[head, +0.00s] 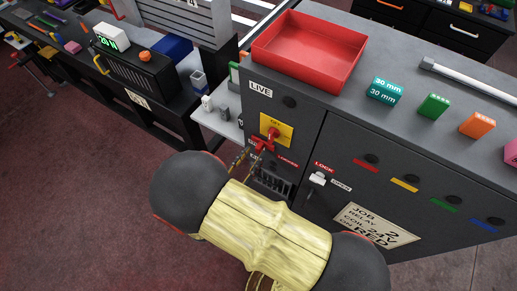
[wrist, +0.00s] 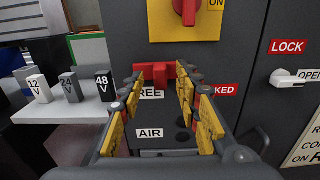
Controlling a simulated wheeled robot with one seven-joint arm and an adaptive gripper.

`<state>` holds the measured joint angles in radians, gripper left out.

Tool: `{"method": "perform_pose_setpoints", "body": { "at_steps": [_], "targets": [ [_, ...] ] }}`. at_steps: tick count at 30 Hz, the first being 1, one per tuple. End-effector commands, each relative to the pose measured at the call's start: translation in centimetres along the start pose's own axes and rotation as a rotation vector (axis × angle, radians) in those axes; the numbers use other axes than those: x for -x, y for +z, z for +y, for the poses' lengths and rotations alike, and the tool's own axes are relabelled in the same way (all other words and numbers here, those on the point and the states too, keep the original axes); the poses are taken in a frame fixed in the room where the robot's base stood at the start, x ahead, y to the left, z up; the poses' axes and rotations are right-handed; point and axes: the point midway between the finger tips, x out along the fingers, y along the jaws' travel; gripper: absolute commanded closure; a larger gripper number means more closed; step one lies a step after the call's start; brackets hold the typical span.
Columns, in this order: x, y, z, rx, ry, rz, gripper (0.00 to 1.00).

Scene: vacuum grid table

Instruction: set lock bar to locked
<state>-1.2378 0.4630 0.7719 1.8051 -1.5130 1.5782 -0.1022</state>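The red lock bar (wrist: 155,74) is on the dark cabinet front, below a yellow switch plate (wrist: 185,22). A partly covered label ending in "REE" (wrist: 151,93) is under its left part, and one ending in "KED" (wrist: 225,89) is to its right. In the head view, the red bar (head: 264,142) is just beyond my fingertips. My gripper (wrist: 160,88) is open, with one yellow-padded finger on each side of the bar's middle. The right finger hides part of the bar. I cannot tell whether the fingers touch it.
A white latch (wrist: 290,79) with LOCK and OPEN labels is to the right. A red rotary knob (wrist: 187,10) is just above the bar. Small voltage blocks (wrist: 70,87) stand on a white shelf at left. A red tray (head: 310,50) is on the cabinet top.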

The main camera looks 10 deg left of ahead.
Motion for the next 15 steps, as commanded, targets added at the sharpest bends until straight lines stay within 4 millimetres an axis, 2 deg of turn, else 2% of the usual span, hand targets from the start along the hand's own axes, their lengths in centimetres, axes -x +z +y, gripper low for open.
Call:
{"method": "perform_pose_setpoints", "body": {
  "at_steps": [1, 6, 15],
  "targets": [
    [-0.9, -0.1, -0.1, 0.000, -0.005, 0.001, 0.67],
    [-2.7, -0.1, -0.1, -0.001, -0.002, 0.001, 0.67],
    [-3.6, 0.0, 0.0, -0.001, 0.000, 0.002, 0.67]
  ]
}}
